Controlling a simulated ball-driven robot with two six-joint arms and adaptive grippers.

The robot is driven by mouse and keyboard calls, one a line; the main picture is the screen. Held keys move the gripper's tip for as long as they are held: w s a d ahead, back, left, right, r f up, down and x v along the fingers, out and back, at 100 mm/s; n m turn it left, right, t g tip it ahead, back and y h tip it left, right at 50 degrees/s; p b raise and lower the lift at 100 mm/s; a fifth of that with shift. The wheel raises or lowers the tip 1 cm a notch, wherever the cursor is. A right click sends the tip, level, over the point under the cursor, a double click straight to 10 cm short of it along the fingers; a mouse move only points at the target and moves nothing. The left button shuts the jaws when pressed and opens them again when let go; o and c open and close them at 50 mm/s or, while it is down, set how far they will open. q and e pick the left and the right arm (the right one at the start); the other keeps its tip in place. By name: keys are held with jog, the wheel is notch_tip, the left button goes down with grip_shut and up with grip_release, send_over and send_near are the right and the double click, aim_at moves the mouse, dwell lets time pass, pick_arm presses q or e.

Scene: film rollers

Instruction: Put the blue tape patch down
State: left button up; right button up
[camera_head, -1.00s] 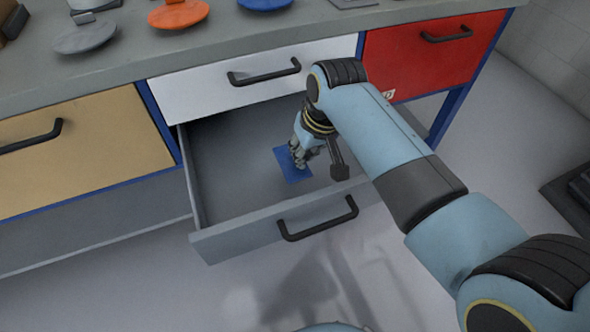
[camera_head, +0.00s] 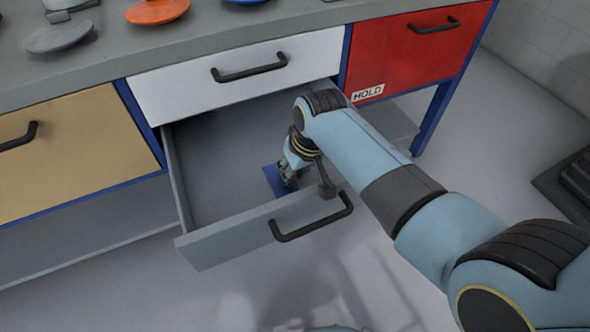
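The blue tape patch (camera_head: 272,177) is in the open grey lower drawer (camera_head: 205,248), near its front right part. It is partly covered by my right gripper (camera_head: 288,184), which reaches down into the drawer from the right. The fingers are at the patch; whether they grip it, and whether the patch rests flat on the drawer floor, I cannot tell. My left gripper is not in view.
Above the open drawer is a shut white drawer (camera_head: 200,85). A tan drawer (camera_head: 75,140) is at the left, and a red drawer (camera_head: 400,60) marked HOLD is at the right. Grey (camera_head: 58,36) and orange (camera_head: 157,11) discs lie on the worktop. The drawer's left part is empty.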

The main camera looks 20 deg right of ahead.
jog(key=shift+o, duration=0.7)
jog(key=shift+r, duration=0.3)
jog(key=p+v, duration=0.5)
jog(key=v, duration=0.6)
jog(key=shift+s+r, duration=0.2)
jog(key=shift+r, duration=0.1)
jog(key=shift+d, duration=0.1)
